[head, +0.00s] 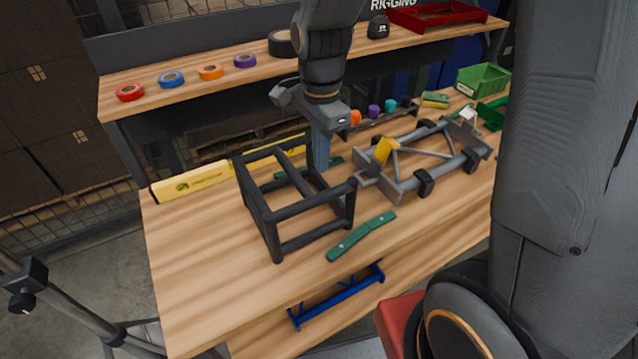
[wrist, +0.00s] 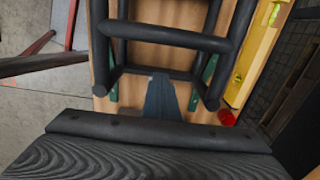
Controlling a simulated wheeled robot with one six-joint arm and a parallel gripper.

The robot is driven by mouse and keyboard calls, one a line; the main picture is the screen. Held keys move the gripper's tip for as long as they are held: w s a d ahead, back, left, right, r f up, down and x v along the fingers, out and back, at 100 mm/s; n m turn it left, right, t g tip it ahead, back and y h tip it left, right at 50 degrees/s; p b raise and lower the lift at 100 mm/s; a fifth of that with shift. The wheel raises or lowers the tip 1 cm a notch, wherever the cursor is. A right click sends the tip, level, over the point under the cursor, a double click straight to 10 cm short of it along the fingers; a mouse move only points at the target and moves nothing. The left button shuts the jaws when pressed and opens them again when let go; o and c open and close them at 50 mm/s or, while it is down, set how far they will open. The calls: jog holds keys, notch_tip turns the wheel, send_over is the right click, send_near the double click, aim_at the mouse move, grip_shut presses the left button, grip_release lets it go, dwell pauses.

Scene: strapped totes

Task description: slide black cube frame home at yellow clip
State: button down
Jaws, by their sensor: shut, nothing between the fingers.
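The black cube frame (head: 310,203) stands upright on the wooden bench. Its bars also fill the upper part of the wrist view (wrist: 175,36). My gripper (head: 320,168) points down at the frame's right rear side, its blue-grey fingers shut and empty. In the wrist view the fingertips (wrist: 160,77) come up to a cross bar of the frame; I cannot tell whether they touch it. The yellow clip (head: 385,150) sits on the left end of a grey tube frame (head: 432,172), right of the cube frame. A small gap or contact at the cube frame's right corner is unclear.
Tape rolls (head: 171,79) sit on the rear shelf. A green bin (head: 484,79) stands at the back right. The bench's front left is clear.

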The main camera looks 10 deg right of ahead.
aim_at(322, 189)
notch_tip(322, 189, down, 10)
jog(key=shift+r+p, duration=0.1)
jog(key=shift+p, duration=0.6)
jog(key=shift+d, duration=0.1)
